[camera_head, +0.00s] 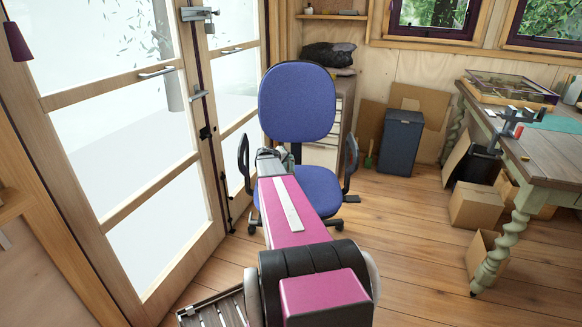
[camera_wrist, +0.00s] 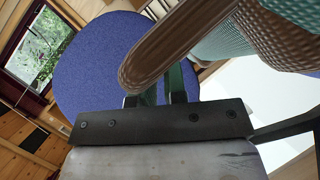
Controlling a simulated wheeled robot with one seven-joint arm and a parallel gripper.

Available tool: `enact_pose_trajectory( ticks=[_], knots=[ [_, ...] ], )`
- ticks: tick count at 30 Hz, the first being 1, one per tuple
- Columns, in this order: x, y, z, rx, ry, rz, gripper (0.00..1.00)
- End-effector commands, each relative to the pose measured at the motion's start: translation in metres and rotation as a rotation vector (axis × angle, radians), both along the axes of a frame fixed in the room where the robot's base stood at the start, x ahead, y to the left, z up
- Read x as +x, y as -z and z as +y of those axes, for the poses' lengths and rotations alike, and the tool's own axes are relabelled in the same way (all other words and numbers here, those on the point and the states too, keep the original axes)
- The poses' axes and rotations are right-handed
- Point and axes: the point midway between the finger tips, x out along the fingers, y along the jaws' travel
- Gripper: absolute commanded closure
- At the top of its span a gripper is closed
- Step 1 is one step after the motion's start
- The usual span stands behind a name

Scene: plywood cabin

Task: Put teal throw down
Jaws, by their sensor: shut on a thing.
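The teal throw (camera_wrist: 225,42) shows close up in the wrist view as teal woven fabric with brown ribbed parts. It fills the upper right and crosses in front of my fingers. My gripper (camera_wrist: 158,88) is shut on it; the fingertips are partly hidden behind the brown part. In the head view my arm reaches forward to the blue office chair (camera_head: 297,102), and my gripper (camera_head: 284,155) is small there, in front of the chair between backrest and seat. The throw cannot be made out clearly in the head view.
The chair's seat (camera_head: 320,188) looks bare where visible. Glass doors (camera_head: 130,130) stand close on the left. A dark bin (camera_head: 400,143) and cardboard boxes (camera_head: 475,206) are behind and right. A workbench (camera_head: 545,155) is at right. Wooden floor (camera_head: 405,235) is free between chair and bench.

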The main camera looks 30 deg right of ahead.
Motion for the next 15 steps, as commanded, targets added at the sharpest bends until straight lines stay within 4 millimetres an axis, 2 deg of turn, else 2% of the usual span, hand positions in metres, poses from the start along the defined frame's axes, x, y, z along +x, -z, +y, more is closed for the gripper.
enact_pose_trajectory(
  ticks=[3,6,11,15],
  knots=[
    [0.004,0.01,-0.018,0.0,0.002,-0.001,1.0],
    [0.004,0.013,-0.024,-0.001,0.0,-0.001,1.0],
    [0.004,0.019,-0.026,-0.002,-0.002,0.0,1.0],
    [0.005,0.037,-0.026,-0.001,-0.002,0.001,1.0]
  ],
)
